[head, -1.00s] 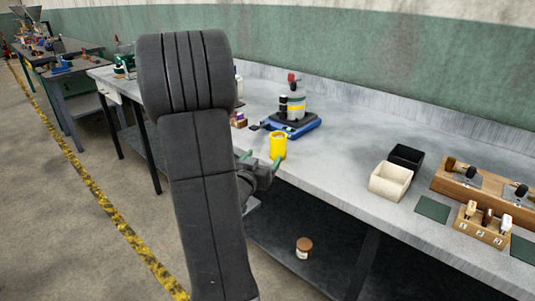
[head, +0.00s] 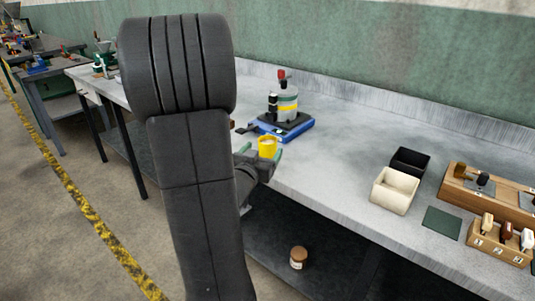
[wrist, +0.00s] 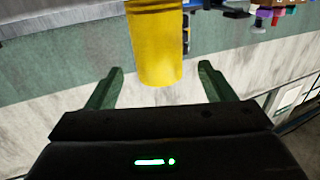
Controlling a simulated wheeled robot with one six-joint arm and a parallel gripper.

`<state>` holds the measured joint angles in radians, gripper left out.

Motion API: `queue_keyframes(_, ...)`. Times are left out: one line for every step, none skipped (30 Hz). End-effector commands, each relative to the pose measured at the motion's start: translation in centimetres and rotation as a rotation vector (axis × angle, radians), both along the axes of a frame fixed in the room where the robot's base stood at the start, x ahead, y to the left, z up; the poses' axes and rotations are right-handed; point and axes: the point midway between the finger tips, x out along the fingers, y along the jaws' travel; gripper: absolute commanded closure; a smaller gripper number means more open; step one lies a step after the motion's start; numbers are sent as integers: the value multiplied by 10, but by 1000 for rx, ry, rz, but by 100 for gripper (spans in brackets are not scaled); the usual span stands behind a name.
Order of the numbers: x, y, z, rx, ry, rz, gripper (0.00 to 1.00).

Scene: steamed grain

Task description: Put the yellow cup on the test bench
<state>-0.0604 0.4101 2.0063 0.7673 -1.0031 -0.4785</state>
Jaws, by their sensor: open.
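The yellow cup (head: 267,148) stands near the front edge of the long grey bench (head: 330,185). My gripper (head: 260,156) is at this front edge, just in front of the cup and hiding its lower part. In the wrist view the cup (wrist: 157,45) shows at the top middle. My gripper's two green fingers (wrist: 161,72) are spread wide, one to each side of the cup's near end. A gap shows between the cup and each finger, and the gripper holds nothing.
A device on a blue base (head: 297,133) stands close behind the cup. To the right are a cream bin (head: 392,195), a black bin (head: 411,160), a green mat (head: 441,221) and wooden racks. A brown-lidded jar (head: 298,258) stands on the lower shelf. Bare bench lies between cup and bins.

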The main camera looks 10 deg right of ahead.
Motion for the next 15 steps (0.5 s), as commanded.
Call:
queue_keyframes(4,-3,0,1,1,-1,24)
queue_keyframes(6,-4,0,1,1,0,24)
queue_keyframes(8,-5,0,0,0,0,24)
queue_keyframes(9,-6,0,0,0,0,24)
queue_keyframes(11,-7,1,0,0,0,24)
queue_keyframes(13,-9,1,0,0,-1,24)
queue_keyframes(16,-11,1,0,0,-2,24)
queue_keyframes(19,-14,2,0,0,-2,24)
queue_keyframes(25,-17,3,0,0,-2,24)
queue_keyframes(29,-20,3,0,0,-1,24)
queue_keyframes(33,-23,4,0,-1,-2,24)
queue_keyframes(38,-26,4,0,0,-2,24)
queue_keyframes(42,-28,3,1,1,-1,24)
queue_keyframes(45,-30,4,0,0,-1,24)
queue_keyframes(48,-32,4,0,0,0,24)
